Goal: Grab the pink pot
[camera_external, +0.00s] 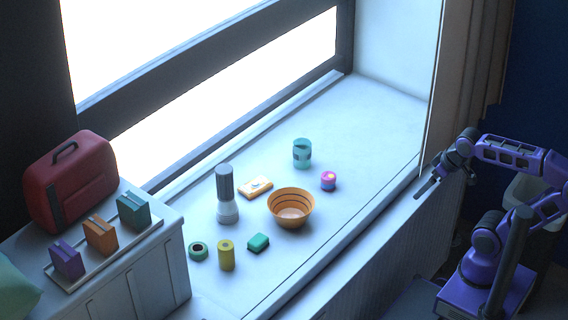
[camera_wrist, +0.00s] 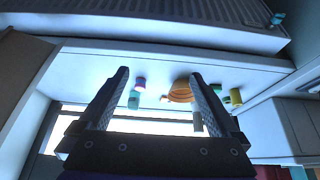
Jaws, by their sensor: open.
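The pink pot (camera_external: 328,181) is a small round pot with a blue band and a yellowish mark on top. It stands on the window sill (camera_external: 385,118), right of the orange bowl (camera_external: 292,222) and in front of the teal cup (camera_external: 302,153). In the wrist view, which is upside down, the pot (camera_wrist: 139,83) shows small between the fingers, nearer the left one. My gripper (camera_external: 424,191) is off the sill's front edge, to the right of the pot and well apart from it. Its fingers (camera_wrist: 159,73) are open and empty.
A grey flashlight (camera_external: 226,195), a yellow-and-white block (camera_external: 255,188), a yellow can (camera_external: 226,255), a green block (camera_external: 258,243) and a green tape roll (camera_external: 198,251) stand further left. A red case (camera_external: 70,180) sits on the cabinet. The sill right of the pot is clear.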

